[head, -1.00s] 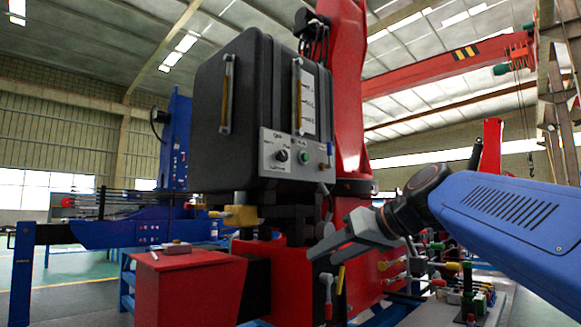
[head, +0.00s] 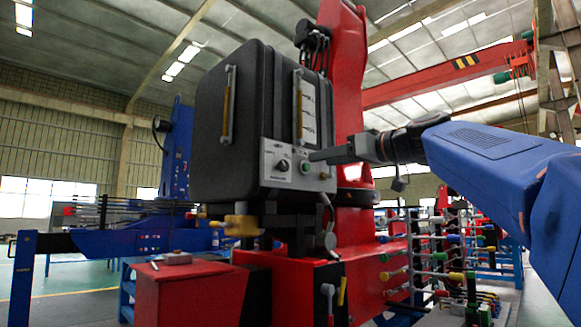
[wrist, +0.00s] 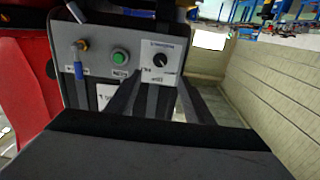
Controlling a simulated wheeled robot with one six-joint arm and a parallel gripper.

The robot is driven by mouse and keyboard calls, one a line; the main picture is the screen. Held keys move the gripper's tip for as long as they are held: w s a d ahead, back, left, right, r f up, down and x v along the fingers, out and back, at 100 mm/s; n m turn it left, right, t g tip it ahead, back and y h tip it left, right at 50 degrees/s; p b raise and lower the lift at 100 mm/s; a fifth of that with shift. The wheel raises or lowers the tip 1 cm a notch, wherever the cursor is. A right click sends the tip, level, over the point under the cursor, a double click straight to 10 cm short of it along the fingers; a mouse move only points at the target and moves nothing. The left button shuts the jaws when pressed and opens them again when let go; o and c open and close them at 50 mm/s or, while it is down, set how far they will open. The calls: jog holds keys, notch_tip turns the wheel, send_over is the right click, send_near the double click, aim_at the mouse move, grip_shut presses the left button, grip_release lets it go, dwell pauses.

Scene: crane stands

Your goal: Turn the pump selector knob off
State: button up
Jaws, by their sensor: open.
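The pump selector knob (head: 283,166) is a small black rotary knob on the grey control panel (head: 268,178) at the foot of a black cabinet. In the wrist view the knob (wrist: 160,60) lies just beyond the fingertips, roughly midway between them. Its exact pointer setting is too small to read. My gripper (head: 314,156) comes from the right in the head view, its tips near the panel's right part. In the wrist view my gripper (wrist: 160,80) is open, its two dark fingers apart and empty. Contact with the panel cannot be told.
A green push button (wrist: 120,56) sits beside the knob, and a blue-tipped metal toggle (wrist: 79,58) is further left in the wrist view. A red crane column (head: 345,90) stands behind the cabinet (head: 238,120). Several coloured-knob levers (head: 440,255) stand at lower right.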

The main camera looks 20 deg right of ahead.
aim_at(285, 166)
jog(key=x, duration=1.3)
jog(key=shift+w+a, duration=0.2)
jog(key=shift+c, duration=0.2)
jog(key=c, duration=1)
